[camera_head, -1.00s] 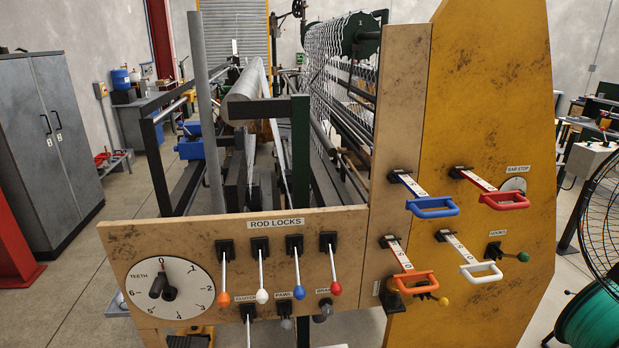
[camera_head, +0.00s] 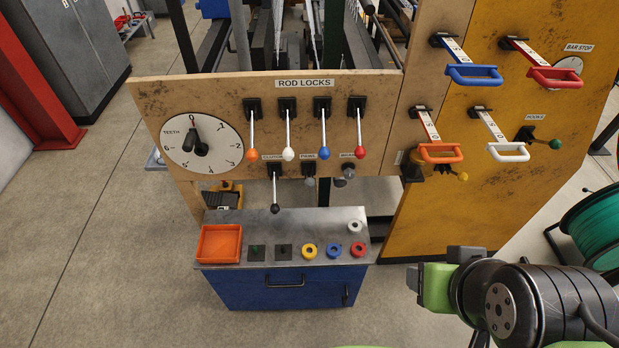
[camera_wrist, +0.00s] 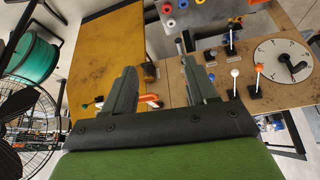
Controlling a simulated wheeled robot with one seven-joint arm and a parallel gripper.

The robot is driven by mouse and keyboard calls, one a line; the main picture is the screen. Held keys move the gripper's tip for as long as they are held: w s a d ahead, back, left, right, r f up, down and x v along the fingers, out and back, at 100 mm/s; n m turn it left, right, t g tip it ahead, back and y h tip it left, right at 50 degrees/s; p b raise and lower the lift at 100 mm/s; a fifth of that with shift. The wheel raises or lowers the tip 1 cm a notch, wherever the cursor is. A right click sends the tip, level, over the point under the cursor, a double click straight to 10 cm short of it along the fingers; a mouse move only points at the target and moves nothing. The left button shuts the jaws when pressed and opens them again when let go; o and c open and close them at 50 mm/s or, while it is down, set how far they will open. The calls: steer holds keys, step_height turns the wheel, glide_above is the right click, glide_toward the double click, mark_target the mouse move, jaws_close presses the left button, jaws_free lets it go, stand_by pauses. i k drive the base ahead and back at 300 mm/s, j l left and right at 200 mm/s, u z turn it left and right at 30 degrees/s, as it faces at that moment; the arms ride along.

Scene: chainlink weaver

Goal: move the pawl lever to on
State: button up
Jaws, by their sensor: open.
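The pawl lever (camera_head: 309,172) is under the PAWL label (camera_head: 308,155) on the tan panel in the head view. Its short handle with a grey knob looks foreshortened, pointing towards me. The clutch lever (camera_head: 275,194) with a black knob hangs to its left. The brake lever (camera_head: 345,173) with a grey knob is to its right. My gripper (camera_head: 432,285) is at the lower right of the head view, apart from the levers. In the wrist view my gripper (camera_wrist: 160,82) has its fingers spread with nothing held. I cannot clearly pick out the pawl lever there.
Several rod lock levers (camera_head: 288,135) hang just above. A blue cabinet (camera_head: 284,290) with an orange tray (camera_head: 220,243) and coloured rings stands below the panel. Looped handles (camera_head: 440,153) stick out at the right. A green reel (camera_head: 598,250) stands far right. Floor is clear at left.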

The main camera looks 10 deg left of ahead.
mark_target(310, 182)
steer(key=i+u, duration=0.1)
steer(key=u, duration=0.7)
steer(key=i+l+u, duration=0.15)
steer(key=u, duration=0.25)
steer(key=l+u, duration=0.1)
steer(key=u, duration=0.3)
steer(key=i+l+u, duration=0.1)
steer(key=u, duration=0.3)
